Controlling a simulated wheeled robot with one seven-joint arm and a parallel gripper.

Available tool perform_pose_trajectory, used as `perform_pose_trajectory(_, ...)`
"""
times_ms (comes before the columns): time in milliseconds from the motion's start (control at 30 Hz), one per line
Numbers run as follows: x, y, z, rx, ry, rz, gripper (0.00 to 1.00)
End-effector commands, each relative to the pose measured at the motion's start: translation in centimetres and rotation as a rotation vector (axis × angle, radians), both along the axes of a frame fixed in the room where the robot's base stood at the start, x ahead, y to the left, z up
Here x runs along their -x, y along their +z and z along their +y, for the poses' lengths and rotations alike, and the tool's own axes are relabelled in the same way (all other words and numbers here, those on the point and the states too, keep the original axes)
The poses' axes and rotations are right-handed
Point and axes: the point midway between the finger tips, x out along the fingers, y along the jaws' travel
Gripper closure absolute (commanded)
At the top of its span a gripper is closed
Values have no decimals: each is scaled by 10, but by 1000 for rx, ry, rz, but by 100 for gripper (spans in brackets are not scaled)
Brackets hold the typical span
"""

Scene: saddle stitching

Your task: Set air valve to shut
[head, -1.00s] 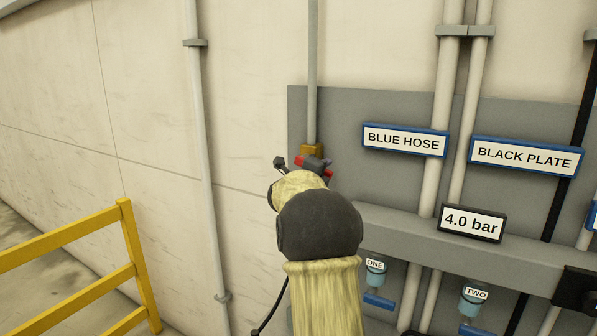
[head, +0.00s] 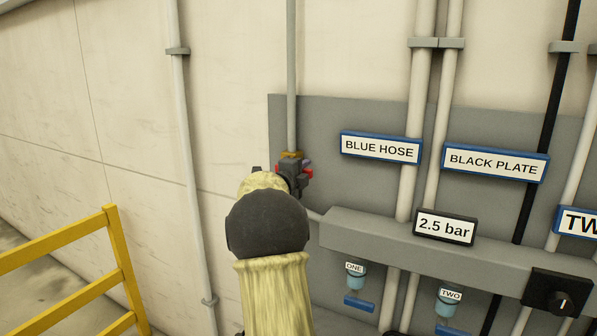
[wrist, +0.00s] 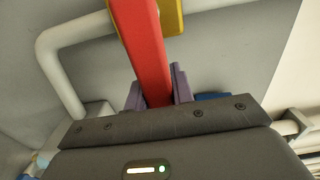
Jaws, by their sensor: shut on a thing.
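The air valve is on a vertical pipe at the left end of the grey wall panel. Its yellow body shows in the head view (head: 291,154) and at the top of the wrist view (wrist: 173,14). Its red lever (wrist: 143,50) runs down from the body between the two purple-grey fingers in the wrist view. My gripper (wrist: 158,92) is shut on the red lever. In the head view my gripper (head: 296,172) is just below the valve body, and my arm hides part of the area under it. The gauge display (head: 445,227) reads 2.5 bar.
Signs reading BLUE HOSE (head: 381,148) and BLACK PLATE (head: 495,162) are right of the valve. A grey rail (head: 375,233) runs below them, with a black knob (head: 558,302) at its right. A yellow railing (head: 115,250) stands at the left.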

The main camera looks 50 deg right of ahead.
Motion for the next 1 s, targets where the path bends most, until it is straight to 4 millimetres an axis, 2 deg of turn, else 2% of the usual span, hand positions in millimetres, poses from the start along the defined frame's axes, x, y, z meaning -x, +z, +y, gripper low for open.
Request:
perform_pose_trajectory(233,0,-3,0,-2,0,9,100)
perform_pose_trajectory(267,0,-3,0,-2,0,9,74)
perform_pose_trajectory(367,0,-3,0,-1,0,7,55)
perform_pose_trajectory(767,0,-1,6,0,4,2,55)
perform_pose_trajectory(867,2,-2,16,1,4,1,55)
perform_pose_trajectory(1000,8,-3,38,1,6,0,55)
